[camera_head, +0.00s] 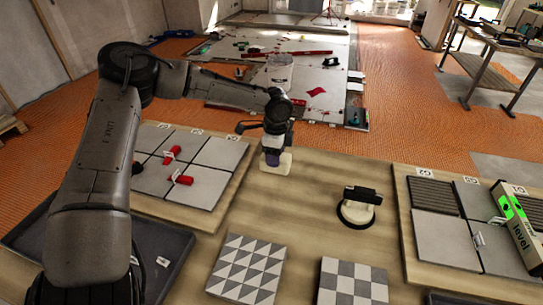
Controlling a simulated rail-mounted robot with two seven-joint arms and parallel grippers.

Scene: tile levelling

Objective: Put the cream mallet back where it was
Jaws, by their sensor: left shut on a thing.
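The cream mallet (277,164) is at the far middle of the wooden table, its pale block just below my left gripper (273,149). My left gripper points down and is shut on the mallet; the fingers hide its upper part. The mallet's block is at or very near the table top; I cannot tell whether it touches. My right gripper is not in view.
A board of grey tiles (193,187) with red pieces is on the left, above a dark tray (165,240). A black-handled suction cup (358,207) stands right of middle. A green level (516,222) lies on the right tile board. Patterned tiles (247,270) lie in front.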

